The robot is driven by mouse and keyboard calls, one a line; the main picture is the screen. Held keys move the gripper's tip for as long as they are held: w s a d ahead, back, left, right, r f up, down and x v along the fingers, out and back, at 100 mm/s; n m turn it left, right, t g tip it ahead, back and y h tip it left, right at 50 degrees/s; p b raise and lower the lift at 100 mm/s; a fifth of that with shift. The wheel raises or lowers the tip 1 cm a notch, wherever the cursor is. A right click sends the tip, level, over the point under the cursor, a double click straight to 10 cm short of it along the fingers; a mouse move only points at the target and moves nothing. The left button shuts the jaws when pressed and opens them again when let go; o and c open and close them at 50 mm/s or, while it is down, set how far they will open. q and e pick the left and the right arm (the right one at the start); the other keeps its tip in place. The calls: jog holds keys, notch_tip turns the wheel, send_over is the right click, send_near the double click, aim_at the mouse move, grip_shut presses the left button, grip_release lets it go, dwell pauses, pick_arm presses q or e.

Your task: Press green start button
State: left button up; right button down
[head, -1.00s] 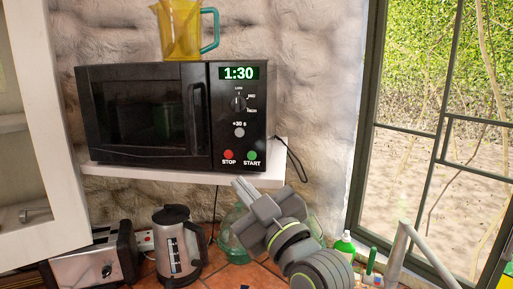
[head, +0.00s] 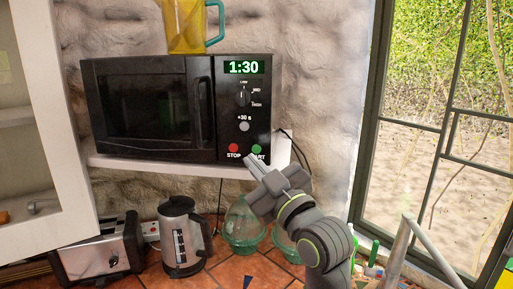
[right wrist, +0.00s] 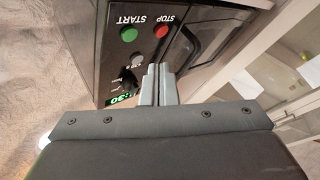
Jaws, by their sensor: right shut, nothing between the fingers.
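A black microwave (head: 140,110) stands on a white shelf and shows 1:30 on its green display (head: 244,67). Its green START button (head: 257,149) sits low on the right of the panel, beside the red STOP button (head: 233,148). In the right wrist view the green button (right wrist: 129,35) and the red button (right wrist: 161,31) are both unobstructed. My right gripper (head: 249,160) is shut and empty. In the head view its tips overlap the START label just below the green button; in the wrist view the fingers (right wrist: 157,70) appear apart from the button. My left gripper is not in view.
A yellow pitcher (head: 184,25) stands on top of the microwave. The white shelf (head: 150,168) edge is close to my right gripper. Below are a toaster (head: 100,250), a kettle (head: 180,237) and a green glass vessel (head: 242,229). A window is at the right.

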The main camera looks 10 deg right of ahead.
aim_at(256, 149)
jog(key=shift+w+d, duration=0.3)
jog(key=shift+w, duration=0.45)
jog(key=shift+w+d, duration=0.3)
jog(key=shift+w, duration=0.45)
dwell(0.9)
jog(key=shift+w+d, duration=0.2)
jog(key=shift+w, duration=0.2)
